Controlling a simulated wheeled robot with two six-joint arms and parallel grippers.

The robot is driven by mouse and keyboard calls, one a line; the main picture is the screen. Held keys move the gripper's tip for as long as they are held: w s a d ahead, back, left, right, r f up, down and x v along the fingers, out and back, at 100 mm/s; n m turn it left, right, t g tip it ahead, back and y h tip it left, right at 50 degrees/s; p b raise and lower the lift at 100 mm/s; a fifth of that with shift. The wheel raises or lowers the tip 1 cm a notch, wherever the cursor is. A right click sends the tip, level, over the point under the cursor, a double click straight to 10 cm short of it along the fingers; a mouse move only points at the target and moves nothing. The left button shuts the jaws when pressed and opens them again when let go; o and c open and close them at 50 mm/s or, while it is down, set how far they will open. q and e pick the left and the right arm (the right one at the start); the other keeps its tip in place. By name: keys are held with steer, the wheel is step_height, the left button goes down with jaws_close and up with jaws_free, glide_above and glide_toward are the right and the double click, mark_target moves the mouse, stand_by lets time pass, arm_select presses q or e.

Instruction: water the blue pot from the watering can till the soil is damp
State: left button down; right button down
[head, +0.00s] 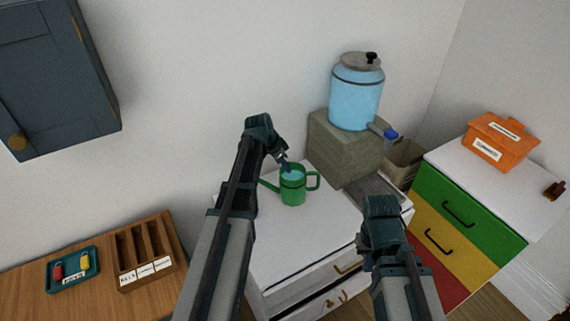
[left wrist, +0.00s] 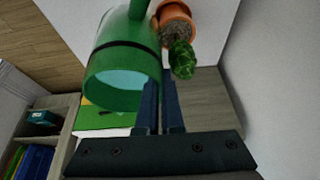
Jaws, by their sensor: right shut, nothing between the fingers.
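The green watering can (head: 292,190) stands upright on the white cabinet top, spout to the left and looped handle to the right. Pale blue water shows inside it, also in the left wrist view (left wrist: 120,72). My left gripper (head: 286,166) is at the can's rim from above; its fingers (left wrist: 161,105) are close together with the can's wall at them, and look shut on the rim. The fingertip contact is partly hidden. My right gripper (head: 382,212) is shut and empty, in front of the cabinet's right side. I see no blue pot in either view.
A blue water dispenser (head: 356,100) stands on a stone block (head: 345,148) behind the can. An orange box (head: 497,140) sits on the coloured drawers at right. A wooden organiser (head: 145,253) and teal tray (head: 73,270) are at left. A terracotta pot with a plant (left wrist: 176,22) shows in the wrist view.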

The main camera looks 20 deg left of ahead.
arm_select(q)
steer(key=shift+f, duration=0.2)
steer(key=shift+r, duration=0.15)
step_height(320, 180, up, 4)
steer(key=p, duration=0.4)
stand_by(0.5)
